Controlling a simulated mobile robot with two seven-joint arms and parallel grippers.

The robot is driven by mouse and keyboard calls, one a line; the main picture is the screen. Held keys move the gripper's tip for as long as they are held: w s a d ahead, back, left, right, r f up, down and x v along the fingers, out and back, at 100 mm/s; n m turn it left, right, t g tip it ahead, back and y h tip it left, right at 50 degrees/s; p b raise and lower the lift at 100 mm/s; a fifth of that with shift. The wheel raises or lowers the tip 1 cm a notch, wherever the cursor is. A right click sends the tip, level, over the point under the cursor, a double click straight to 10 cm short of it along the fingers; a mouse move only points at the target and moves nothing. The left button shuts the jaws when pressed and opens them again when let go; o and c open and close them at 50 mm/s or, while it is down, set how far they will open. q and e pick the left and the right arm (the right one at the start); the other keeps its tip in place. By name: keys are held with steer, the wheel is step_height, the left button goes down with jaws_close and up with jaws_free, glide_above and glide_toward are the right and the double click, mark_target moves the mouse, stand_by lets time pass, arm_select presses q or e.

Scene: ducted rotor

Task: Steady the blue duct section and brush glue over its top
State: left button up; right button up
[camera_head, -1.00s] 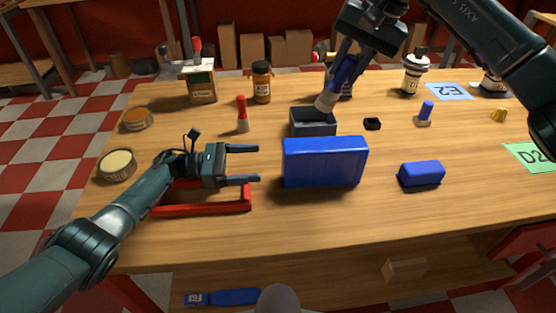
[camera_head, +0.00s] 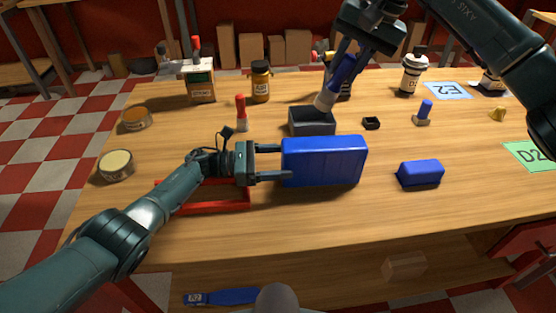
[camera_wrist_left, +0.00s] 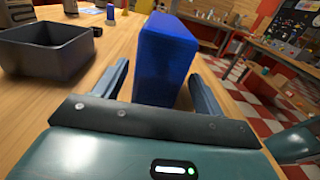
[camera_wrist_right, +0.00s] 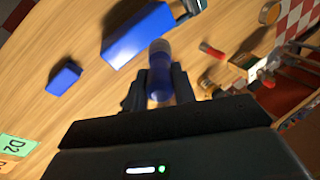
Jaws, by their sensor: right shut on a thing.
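The blue duct section (camera_head: 324,162) stands as a large blue block in the middle of the table. My left gripper (camera_head: 284,161) is open at its left end. In the left wrist view the blue duct section (camera_wrist_left: 163,58) stands between the two spread fingers (camera_wrist_left: 160,92), with a gap on each side. My right gripper (camera_head: 349,55) is shut on a brush with a blue handle (camera_head: 342,74) and pale bristles. The brush tip is over the dark grey tray (camera_head: 298,127); whether it touches the inside I cannot tell. The brush also shows in the right wrist view (camera_wrist_right: 160,75).
A smaller blue block (camera_head: 420,173) lies to the right. A red frame (camera_head: 225,207) lies under my left forearm. Bottles, a box and a red-capped stick (camera_head: 241,112) stand behind. The front right of the table is clear.

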arm_select(q)
steer(key=c, duration=0.9)
stand_by(0.5)
